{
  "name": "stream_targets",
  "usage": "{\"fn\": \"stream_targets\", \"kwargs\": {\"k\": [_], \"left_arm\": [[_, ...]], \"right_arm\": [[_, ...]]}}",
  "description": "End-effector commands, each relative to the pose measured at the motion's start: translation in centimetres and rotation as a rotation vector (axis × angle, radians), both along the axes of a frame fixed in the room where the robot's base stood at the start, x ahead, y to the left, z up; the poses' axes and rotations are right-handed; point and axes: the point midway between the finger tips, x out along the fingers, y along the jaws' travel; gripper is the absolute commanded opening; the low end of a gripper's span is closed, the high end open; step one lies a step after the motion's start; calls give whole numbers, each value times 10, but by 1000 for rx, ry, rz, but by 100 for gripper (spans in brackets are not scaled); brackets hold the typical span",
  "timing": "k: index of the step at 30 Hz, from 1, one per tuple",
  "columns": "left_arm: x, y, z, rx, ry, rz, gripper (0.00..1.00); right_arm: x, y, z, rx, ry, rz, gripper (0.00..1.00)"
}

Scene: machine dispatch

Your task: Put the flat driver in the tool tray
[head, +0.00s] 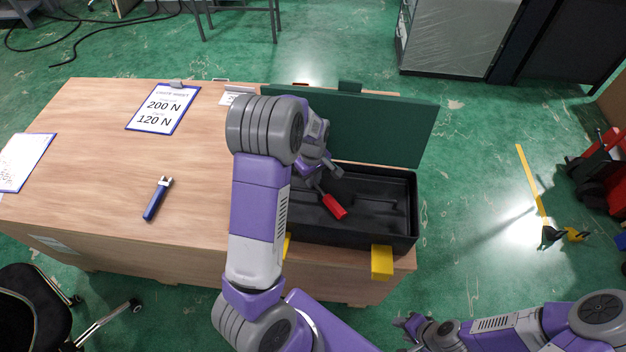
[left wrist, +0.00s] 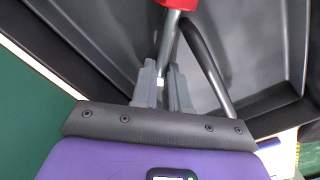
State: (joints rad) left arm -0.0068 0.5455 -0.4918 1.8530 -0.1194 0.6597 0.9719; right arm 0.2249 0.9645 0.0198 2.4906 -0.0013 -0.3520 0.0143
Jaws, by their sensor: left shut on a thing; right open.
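The flat driver has a red handle (head: 334,206) and a thin metal shaft. My left gripper (head: 322,180) is shut on the shaft and holds the driver over the black tool tray (head: 400,238), handle end towards the tray's front. In the left wrist view the shaft (left wrist: 168,42) runs between the left gripper's fingers (left wrist: 164,82), and the red handle shows at the top edge. I cannot tell whether the driver touches the tray floor. My left arm hides the tray's left part. My right gripper (head: 409,325) is open and empty, away from the table.
The tray's green lid (head: 385,130) stands open at the back. A yellow latch (head: 382,262) sits on its front. A blue wrench-like tool (head: 157,198) and a clipboard (head: 163,107) lie on the wooden table (head: 100,150). A dark curved bar (left wrist: 205,60) shows beside the driver.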

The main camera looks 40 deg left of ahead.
Motion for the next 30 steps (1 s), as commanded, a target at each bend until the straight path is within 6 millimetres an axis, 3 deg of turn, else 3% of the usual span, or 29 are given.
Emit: {"fn": "stream_targets", "kwargs": {"k": [9,10,14,23,26,30], "left_arm": [[0,0,-2,0,-1,0,0],[0,0,-2,0,-1,0,19],[0,0,-1,0,-1,0,39],[0,0,0,0,-1,0,40],[1,0,8,-1,-2,0,40],[1,0,33,0,-4,0,40]], "right_arm": [[0,0,-1,0,0,0,43],[0,0,-1,0,0,0,43],[0,0,0,0,0,0,43],[0,0,0,0,0,0,43],[0,0,4,0,0,0,43],[0,0,12,0,0,0,43]]}}
